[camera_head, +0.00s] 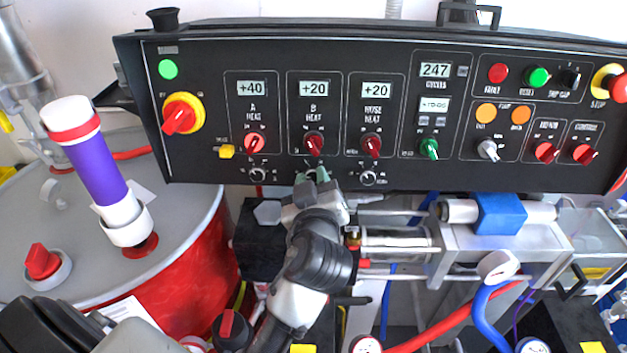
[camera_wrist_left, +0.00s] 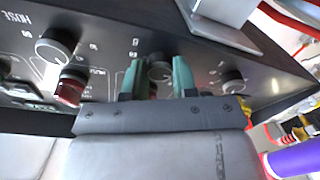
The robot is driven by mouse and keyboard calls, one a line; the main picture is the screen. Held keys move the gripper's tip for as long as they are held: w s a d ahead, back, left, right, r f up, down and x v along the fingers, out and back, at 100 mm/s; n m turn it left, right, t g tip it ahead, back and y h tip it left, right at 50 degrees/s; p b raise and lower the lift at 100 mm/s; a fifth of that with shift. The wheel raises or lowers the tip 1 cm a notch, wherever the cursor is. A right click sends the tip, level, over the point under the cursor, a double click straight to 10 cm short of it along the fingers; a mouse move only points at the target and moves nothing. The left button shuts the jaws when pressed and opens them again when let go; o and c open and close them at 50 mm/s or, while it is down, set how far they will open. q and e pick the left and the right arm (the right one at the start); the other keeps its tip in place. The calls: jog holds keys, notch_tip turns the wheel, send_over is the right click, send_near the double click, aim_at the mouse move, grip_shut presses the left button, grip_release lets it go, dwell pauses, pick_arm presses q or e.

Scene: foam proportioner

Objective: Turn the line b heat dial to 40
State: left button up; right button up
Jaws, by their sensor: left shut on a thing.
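The B HEAT column (camera_head: 314,110) of the black panel has a display (camera_head: 313,88) reading +20, with a red knob (camera_head: 314,144) below it, clear of my fingers. A small silver-rimmed dial (camera_wrist_left: 160,72) sits under that knob, and the left wrist view shows it between my fingers. My left gripper (camera_head: 313,177) is shut on this dial, its green fingertips (camera_wrist_left: 158,78) on either side. In the head view the gripper hides the dial, so its pointer and scale cannot be read. My right gripper is not in view.
Matching lower dials sit left (camera_head: 258,176) and right (camera_head: 367,178) of my gripper. The A HEAT display (camera_head: 251,88) reads +40; the hose display (camera_head: 376,90) reads +20. A red drum (camera_head: 195,275) with a purple-and-white cylinder (camera_head: 97,170) stands left. Metal pump parts (camera_head: 480,250) lie below the panel.

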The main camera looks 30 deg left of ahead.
pick_arm(q)
jog(key=m+p, duration=0.1)
jog(key=m, duration=0.1)
jog(key=shift+r+m, duration=0.1)
jog(key=shift+m, duration=0.3)
jog(key=m+h+p, duration=0.1)
jog(key=m, duration=0.2)
jog(key=shift+a+r+t+p, duration=0.1)
jog(key=shift+t+p, duration=0.2)
jog(key=shift+t, duration=0.1)
jog(key=m+h+p, duration=0.1)
jog(key=m+p, duration=0.2)
jog(key=m, duration=0.2)
jog(key=shift+a+m+t+h+p, duration=0.1)
jog(key=shift+m+t+h+p, duration=0.35)
jog(key=shift+m+p, duration=0.85)
jog(key=shift+g, duration=0.25)
jog(key=o, duration=0.9)
jog(key=shift+o, duration=0.2)
jog(key=shift+f, duration=0.2)
